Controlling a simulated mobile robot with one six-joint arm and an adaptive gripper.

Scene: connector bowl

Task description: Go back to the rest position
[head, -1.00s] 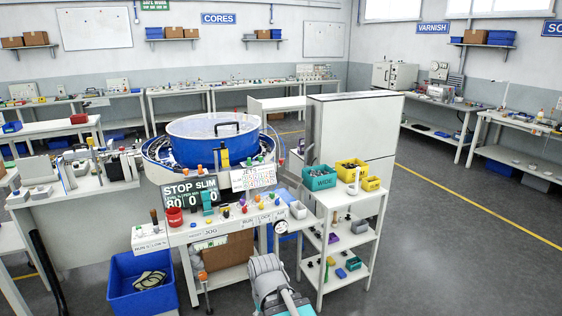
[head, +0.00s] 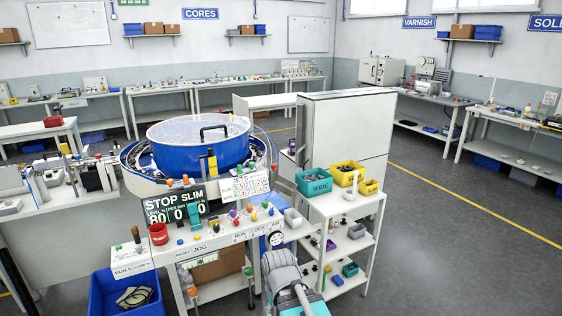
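My arm shows at the bottom centre of the head view, a grey and teal link in front of the control bench. My gripper is not visible in this view. The control bench (head: 190,255) carries buttons, a red cup (head: 158,233) and a black display (head: 172,205) reading STOP and SLIM. Behind it stands the large blue bowl (head: 200,150) with a clear lid and a black handle.
A white shelf trolley (head: 338,208) with a teal WIDE bin (head: 314,182) and yellow bins (head: 347,174) stands right of my arm. A blue crate (head: 125,297) sits on the floor at lower left. Grey floor (head: 450,230) at right is open.

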